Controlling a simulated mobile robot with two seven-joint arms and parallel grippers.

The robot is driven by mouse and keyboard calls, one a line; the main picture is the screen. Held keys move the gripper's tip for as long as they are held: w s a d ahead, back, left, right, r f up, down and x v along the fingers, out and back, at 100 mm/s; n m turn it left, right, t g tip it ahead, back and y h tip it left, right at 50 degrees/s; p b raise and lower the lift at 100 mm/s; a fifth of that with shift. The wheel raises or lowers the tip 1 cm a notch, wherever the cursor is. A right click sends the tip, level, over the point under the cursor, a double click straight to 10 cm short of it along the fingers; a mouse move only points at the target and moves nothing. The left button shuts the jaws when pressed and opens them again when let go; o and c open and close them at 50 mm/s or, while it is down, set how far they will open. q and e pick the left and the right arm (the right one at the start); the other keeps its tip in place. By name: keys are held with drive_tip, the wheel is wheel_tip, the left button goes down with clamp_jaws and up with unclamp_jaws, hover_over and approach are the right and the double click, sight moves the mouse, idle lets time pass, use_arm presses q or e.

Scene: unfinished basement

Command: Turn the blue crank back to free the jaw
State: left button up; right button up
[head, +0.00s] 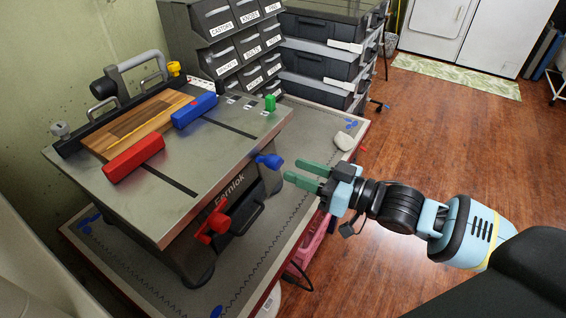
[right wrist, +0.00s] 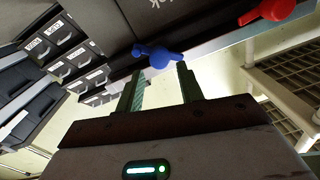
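The blue crank (head: 269,161) is on the front edge of the grey Fernlok machine (head: 225,192), toward its right end. It also shows in the right wrist view (right wrist: 156,56), close to and between the ends of my fingers. My right gripper (head: 300,172) is open, its green fingers pointing left toward the blue crank with a gap in the head view. A blue jaw block (head: 194,110) and a red jaw block (head: 133,159) sit on the machine's top, beside a striped wooden board (head: 135,125). A red crank (head: 212,226) is on the front, left of the blue one. My left gripper is not visible.
The machine stands on a grey workbench (head: 262,252). A green piece (head: 270,103) is on the machine's right edge, and a whitish lump (head: 344,141) lies on the bench. Labelled bins (head: 222,52) and dark drawers (head: 318,65) stand behind. The wooden floor at right is mostly clear.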

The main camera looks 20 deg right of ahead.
sight(279, 164)
drive_tip(key=shift+x, duration=2.4)
drive_tip(key=c, duration=0.7)
